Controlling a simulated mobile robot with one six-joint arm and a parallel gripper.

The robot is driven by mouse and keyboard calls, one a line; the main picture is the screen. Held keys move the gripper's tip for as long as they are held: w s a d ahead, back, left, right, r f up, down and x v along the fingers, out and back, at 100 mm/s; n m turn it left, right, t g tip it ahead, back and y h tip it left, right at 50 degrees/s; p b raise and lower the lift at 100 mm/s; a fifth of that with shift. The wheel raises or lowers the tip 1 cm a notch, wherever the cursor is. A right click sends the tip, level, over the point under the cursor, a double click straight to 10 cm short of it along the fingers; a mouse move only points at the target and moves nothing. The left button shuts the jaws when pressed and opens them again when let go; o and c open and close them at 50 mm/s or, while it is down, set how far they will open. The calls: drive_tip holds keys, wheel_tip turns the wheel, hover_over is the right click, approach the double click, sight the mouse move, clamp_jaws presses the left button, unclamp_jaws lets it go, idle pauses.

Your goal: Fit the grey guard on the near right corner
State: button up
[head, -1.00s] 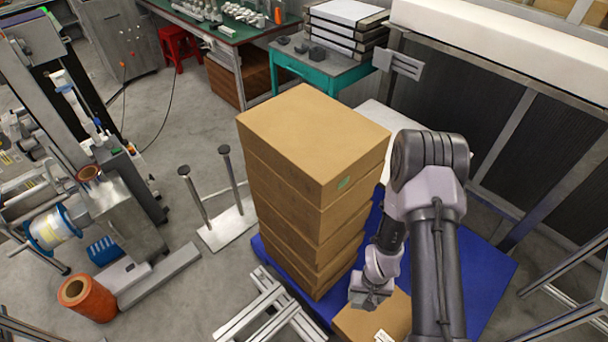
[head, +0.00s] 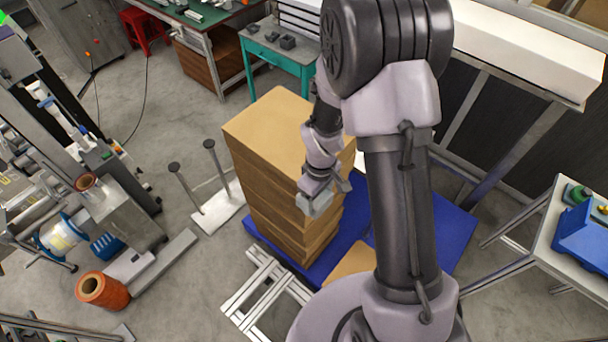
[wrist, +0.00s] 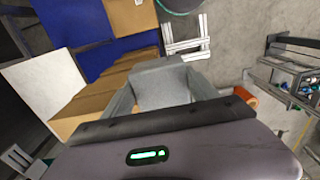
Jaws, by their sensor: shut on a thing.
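A stack of brown boxes (head: 265,195) stands on a blue pallet (head: 440,235). My gripper (head: 318,199) is by the stack's near right side, below the top box's upper edge. It is shut on the grey guard (wrist: 165,78), which shows between the fingers in the wrist view. The stack's edge (wrist: 92,98) lies to the left of and behind the guard there. I cannot tell whether the guard touches the boxes. My arm hides part of the stack's right side in the head view.
A single brown box (head: 350,264) lies low on the pallet. Grey blocks (head: 288,42) sit on a teal table (head: 262,50) behind. A white stand with two posts (head: 218,207) is left of the stack. A metal frame (head: 262,296) lies in front.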

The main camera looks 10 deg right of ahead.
drive_tip(key=w, duration=0.3)
drive_tip(key=w+p, duration=0.1)
drive_tip(key=w, duration=0.2)
drive_tip(key=w+f, duration=0.1)
drive_tip(key=w, duration=0.2)
drive_tip(key=shift+w+a+p, duration=0.2)
drive_tip(key=shift+w+p, duration=0.2)
wheel_tip(320, 180, down, 3)
drive_tip(key=shift+w+f+p, duration=0.15)
drive_tip(key=shift+p, duration=0.25)
drive_tip(key=shift+f+b, duration=0.5)
drive_tip(key=shift+f+b, duration=0.25)
drive_tip(key=shift+b, duration=0.05)
drive_tip(key=o, duration=1.4)
